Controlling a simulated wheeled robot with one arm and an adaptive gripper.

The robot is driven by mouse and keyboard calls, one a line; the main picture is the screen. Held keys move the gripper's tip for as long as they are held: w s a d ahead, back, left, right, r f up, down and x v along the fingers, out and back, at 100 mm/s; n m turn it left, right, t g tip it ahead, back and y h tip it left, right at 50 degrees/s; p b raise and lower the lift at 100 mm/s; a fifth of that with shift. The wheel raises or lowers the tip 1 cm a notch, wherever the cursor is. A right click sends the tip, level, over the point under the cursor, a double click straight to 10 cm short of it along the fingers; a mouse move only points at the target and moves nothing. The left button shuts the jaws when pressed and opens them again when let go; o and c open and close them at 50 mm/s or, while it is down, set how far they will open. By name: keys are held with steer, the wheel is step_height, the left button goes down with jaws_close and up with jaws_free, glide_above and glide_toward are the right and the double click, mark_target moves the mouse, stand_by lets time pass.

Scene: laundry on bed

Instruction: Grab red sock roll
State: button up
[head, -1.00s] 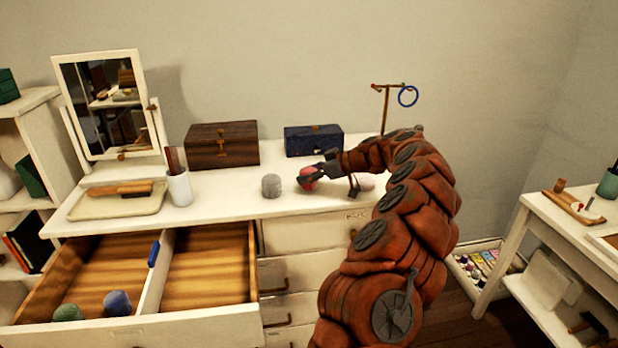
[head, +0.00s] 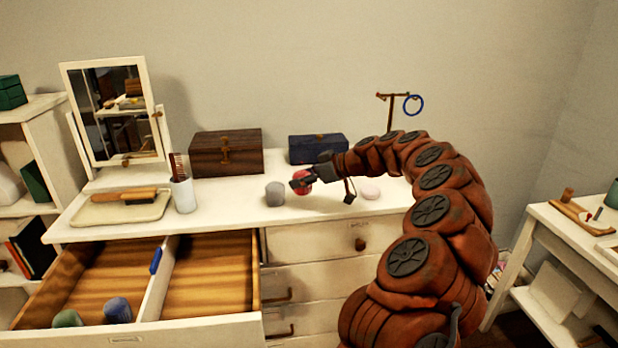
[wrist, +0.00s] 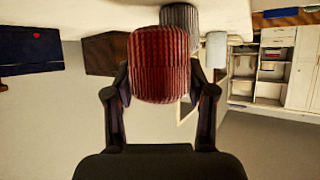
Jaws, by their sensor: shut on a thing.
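The red sock roll (head: 301,183) is at the front of the white dresser top, and it fills the space between my fingers in the wrist view (wrist: 159,65). My gripper (head: 306,180) is shut on it, with one finger on each side. In the head view my dark fingers cover part of the roll. I cannot tell whether the roll touches the dresser top or is slightly raised. A grey sock roll (head: 275,193) stands just left of it and shows behind it in the wrist view (wrist: 180,17).
A wooden box (head: 226,153) and a blue box (head: 317,148) stand behind. A white cup (head: 183,195) with a comb is left. The open drawer (head: 200,328) holds green (head: 67,318) and blue (head: 117,310) rolls.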

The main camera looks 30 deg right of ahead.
steer(key=s+a, duration=0.1)
steer(key=a, duration=0.2)
steer(key=s+a+b, duration=0.1)
steer(key=a, duration=0.3)
steer(key=s+a+r, duration=0.1)
steer(key=a, duration=0.2)
steer(key=shift+s+a, duration=0.3)
